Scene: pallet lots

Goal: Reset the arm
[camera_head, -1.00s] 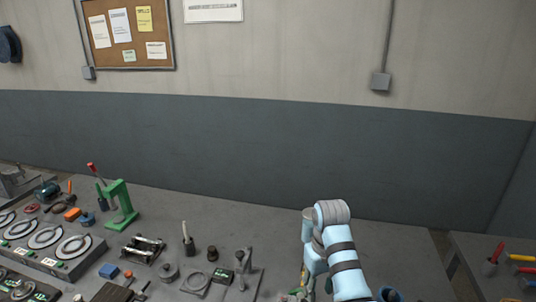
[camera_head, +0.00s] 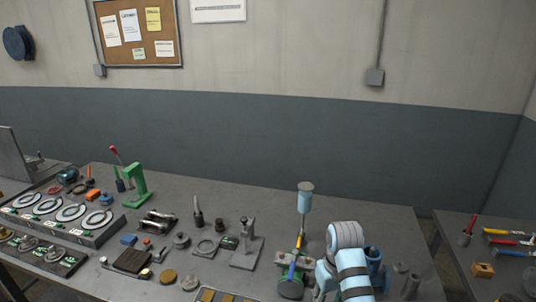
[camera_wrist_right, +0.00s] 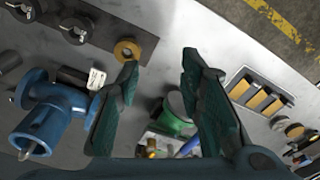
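My right arm (camera_head: 345,262), pale blue with grey bands, reaches over the workbench (camera_head: 330,215) at the lower right of the head view. Its gripper is hidden there behind the arm and the frame edge. In the right wrist view my right gripper (camera_wrist_right: 160,66) has its two dark green fingers spread apart, with nothing clamped between the tips. A green round part (camera_wrist_right: 176,105) and a blue-handled tool (camera_wrist_right: 190,147) show beyond and between the fingers, near the bench. My left gripper is not in view.
A blue valve-like fitting (camera_wrist_right: 48,110) lies beside one finger in the wrist view. A green press (camera_head: 134,185) and dial panel (camera_head: 65,215) are at left. A second table (camera_head: 480,255) stands right, across a gap.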

